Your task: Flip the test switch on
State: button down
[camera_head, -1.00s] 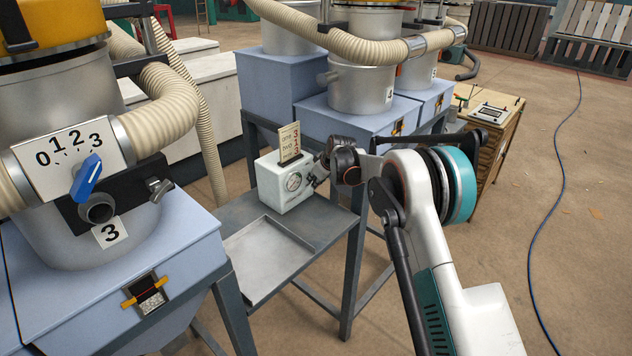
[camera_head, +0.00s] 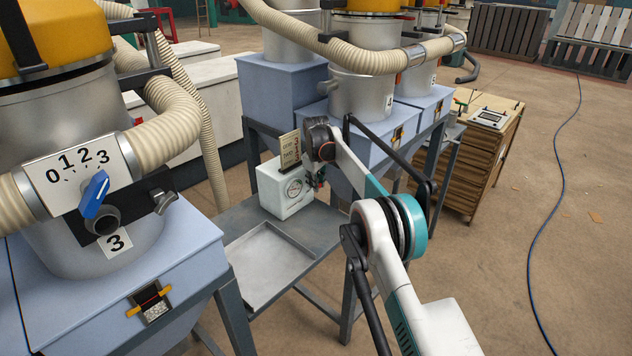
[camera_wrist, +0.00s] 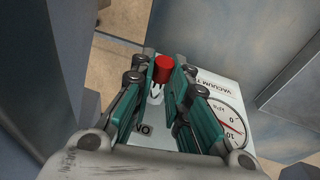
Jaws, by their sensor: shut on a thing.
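The test switch has a red cylindrical cap (camera_wrist: 163,67) on a pale metal stem, in the upper middle of the wrist view. It stands on the white vacuum test box (camera_head: 272,190), which has a round gauge (camera_wrist: 219,122) on its face. My gripper (camera_wrist: 162,76) has its teal and grey fingers on both sides of the red cap and is shut on it. In the head view my gripper (camera_head: 318,179) is at the right side of the box, small and partly dark. Part of a dark label shows between the fingers; the switch's exact position is hard to tell.
The box stands on a grey metal table (camera_head: 226,222) with a shallow tray (camera_head: 268,260) in front. A printed card (camera_head: 290,150) sticks up from the box. Blue hopper units (camera_head: 375,130) stand close behind. A wooden cabinet (camera_head: 480,165) is at the right.

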jog(key=shift+r, duration=0.1)
dwell(0.5)
jog(key=c, duration=1.5)
grip_release()
jog(key=shift+c, duration=0.2)
jog(key=v, duration=1.2)
jog(key=shift+w+a, duration=0.15)
jog(key=shift+a, duration=0.1)
